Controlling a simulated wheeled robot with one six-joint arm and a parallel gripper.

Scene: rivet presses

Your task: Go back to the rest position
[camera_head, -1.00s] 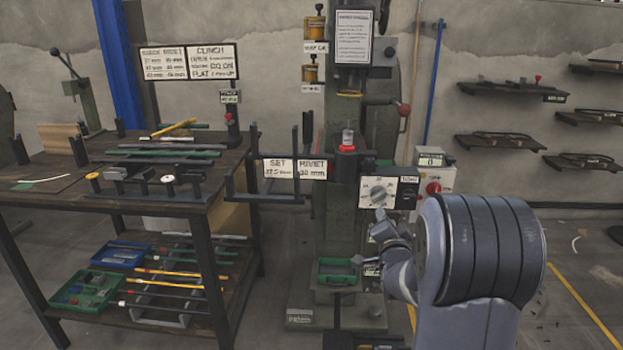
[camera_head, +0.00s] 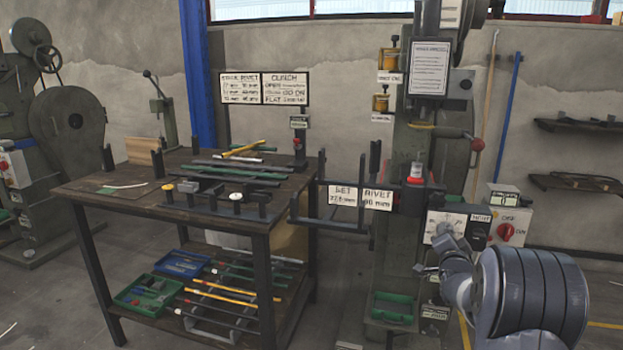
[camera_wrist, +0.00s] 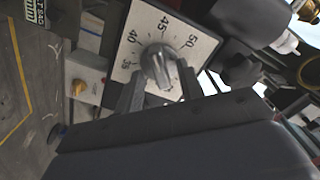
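My gripper (camera_head: 452,248) is close in front of the press's white dial plate (camera_head: 432,219), at the lower right in the head view. In the wrist view, the two dark fingers of my gripper (camera_wrist: 162,88) stand apart, on either side of the grey dial knob (camera_wrist: 157,62). A gap shows between the fingers, with nothing held in it. The dial plate (camera_wrist: 140,35) carries numbers including 35, 40, 45 and 50. Whether a finger touches the knob is hard to tell.
The rivet press (camera_head: 400,260) stands directly by my gripper. A control box with a red knob (camera_head: 506,231) is right of the dial. A workbench (camera_head: 130,205) with rods and trays is to the left. Wall shelves (camera_head: 580,182) are at the right.

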